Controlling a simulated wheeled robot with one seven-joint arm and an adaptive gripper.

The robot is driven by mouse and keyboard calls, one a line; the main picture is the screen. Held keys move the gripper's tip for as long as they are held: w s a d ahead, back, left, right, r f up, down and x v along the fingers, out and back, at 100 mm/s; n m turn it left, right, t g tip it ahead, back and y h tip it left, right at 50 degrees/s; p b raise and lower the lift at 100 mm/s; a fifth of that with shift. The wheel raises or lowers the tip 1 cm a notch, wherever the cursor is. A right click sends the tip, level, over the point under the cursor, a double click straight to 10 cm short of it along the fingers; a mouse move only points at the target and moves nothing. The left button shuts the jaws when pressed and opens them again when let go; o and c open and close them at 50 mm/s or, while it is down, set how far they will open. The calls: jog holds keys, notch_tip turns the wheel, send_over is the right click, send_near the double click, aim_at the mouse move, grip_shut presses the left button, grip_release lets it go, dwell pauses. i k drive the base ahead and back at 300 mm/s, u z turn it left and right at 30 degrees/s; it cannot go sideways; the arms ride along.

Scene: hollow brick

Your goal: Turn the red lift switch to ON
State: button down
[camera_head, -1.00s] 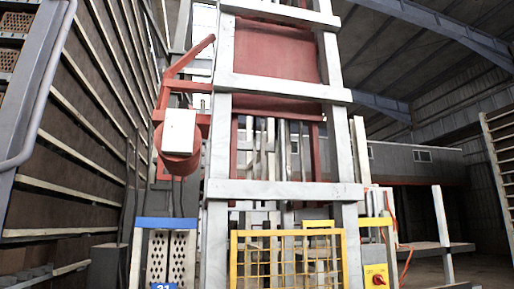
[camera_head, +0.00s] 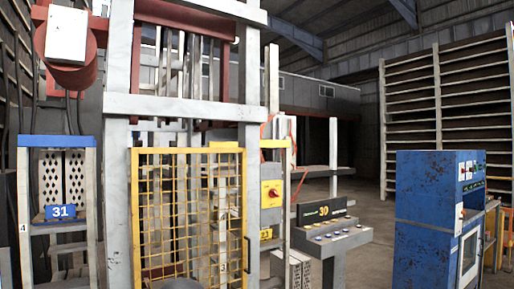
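The lift switch is a yellow box with a red round knob (camera_head: 272,193), on a white panel right of the yellow mesh gate. It is small in view, and I cannot read its ON or OFF position. The lift frame (camera_head: 117,180) of white posts and crossbars stands to its left. No part of my gripper shows in this view.
A yellow mesh gate (camera_head: 190,215) closes the lift's front. A control console (camera_head: 335,236) with several buttons stands right of the switch. A blue cabinet (camera_head: 425,220) stands further right. A stand with a blue "31" sign (camera_head: 60,212) is at left. Open floor shows behind the console.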

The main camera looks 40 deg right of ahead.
aim_at(272, 194)
jog(key=z, duration=1.5)
jog(key=i, duration=0.75)
